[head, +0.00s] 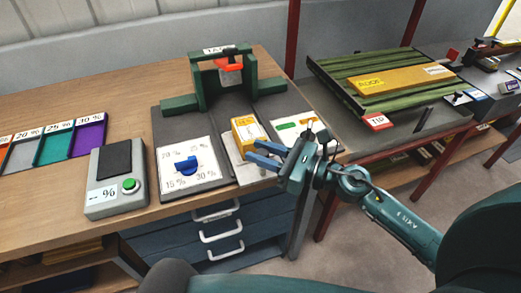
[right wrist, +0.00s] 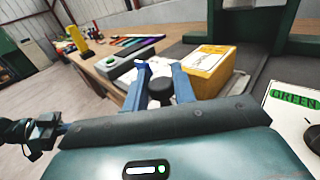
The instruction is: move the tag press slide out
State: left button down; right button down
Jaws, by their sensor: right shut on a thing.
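The tag press is a green frame (head: 195,88) with a red handle (head: 229,66) on a dark base at the back of the bench. Its pale slide (head: 238,168) lies in front of the frame, with a yellow block (head: 243,137) on it. The block also shows in the right wrist view (right wrist: 208,68). My right gripper (head: 262,155) is at the front of the slide, beside the block. In the right wrist view, its blue fingers are shut on a black knob (right wrist: 160,91). How the knob joins the slide is hidden. My left gripper is not in view.
Left of the slide is a white dial plate with a blue knob (head: 186,165); right of it is a plate with a green label (head: 286,126). A grey box with a green button (head: 129,185) and coloured trays (head: 55,145) stand further left. A green slatted rack (head: 375,75) is at right.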

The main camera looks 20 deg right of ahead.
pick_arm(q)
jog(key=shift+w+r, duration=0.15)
pick_arm(e)
jog(key=shift+s+a+f, duration=0.1)
jog(key=shift+s+f, duration=0.05)
jog(key=c, duration=1.6)
grip_release()
jog(key=o, duration=0.3)
jog(key=shift+s, duration=0.15)
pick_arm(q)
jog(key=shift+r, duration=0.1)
pick_arm(e)
jog(key=shift+o, duration=0.6)
jog(key=shift+s+d, duration=0.15)
jog(key=shift+d, duration=0.2)
pick_arm(q)
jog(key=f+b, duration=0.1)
jog(key=b, duration=0.1)
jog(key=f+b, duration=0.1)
jog(key=b, duration=0.1)
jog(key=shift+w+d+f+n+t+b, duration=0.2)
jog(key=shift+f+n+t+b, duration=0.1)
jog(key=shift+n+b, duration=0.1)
pick_arm(e)
jog(key=v, duration=1.2)
jog(key=shift+s, duration=0.2)
